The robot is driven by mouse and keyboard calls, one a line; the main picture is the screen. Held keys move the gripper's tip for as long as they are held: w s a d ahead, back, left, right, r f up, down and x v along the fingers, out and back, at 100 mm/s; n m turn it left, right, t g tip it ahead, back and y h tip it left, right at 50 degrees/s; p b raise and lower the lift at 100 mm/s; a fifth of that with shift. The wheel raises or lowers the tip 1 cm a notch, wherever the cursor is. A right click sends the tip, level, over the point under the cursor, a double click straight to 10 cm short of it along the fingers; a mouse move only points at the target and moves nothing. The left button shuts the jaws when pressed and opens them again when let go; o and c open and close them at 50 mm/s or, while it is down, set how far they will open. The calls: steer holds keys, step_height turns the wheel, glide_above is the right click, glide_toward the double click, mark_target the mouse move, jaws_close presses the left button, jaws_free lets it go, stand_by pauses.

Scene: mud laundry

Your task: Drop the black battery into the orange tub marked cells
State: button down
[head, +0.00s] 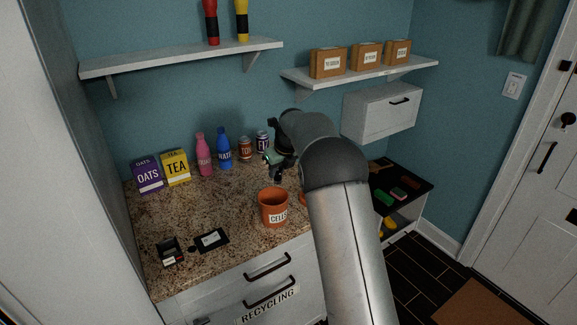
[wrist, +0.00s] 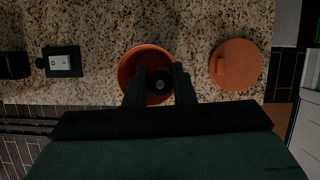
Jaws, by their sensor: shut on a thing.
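The orange tub (head: 273,210) marked CELLS stands open near the counter's front edge. In the wrist view the tub (wrist: 127,72) lies below the fingertips, its opening partly covered by them. My gripper (head: 277,174) is above the tub in the head view. In the wrist view my gripper (wrist: 158,82) is shut on the black battery (wrist: 160,86), seen end-on as a dark round shape with a grey centre, over the tub's opening. The battery cannot be made out clearly in the head view.
A round orange lid (wrist: 235,66) lies right of the tub; my arm mostly hides it in the head view. Bottles (head: 204,155), cans and boxes line the back.

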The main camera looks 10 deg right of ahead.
mark_target(277, 183)
steer(key=shift+s+a+f+b, duration=0.1)
steer(key=shift+a+f+b, duration=0.3)
steer(key=shift+f+b, duration=0.2)
step_height(277, 183, down, 5)
steer(key=b, duration=0.4)
steer(key=shift+r, duration=0.15)
steer(key=c, duration=1.1)
jaws_free()
steer(key=shift+c, duration=0.2)
steer(key=shift+d+r, duration=0.1)
steer(key=shift+r, duration=0.05)
steer(key=b+v, duration=0.2)
steer(key=v, duration=1.5)
steer(key=shift+s, duration=0.15)
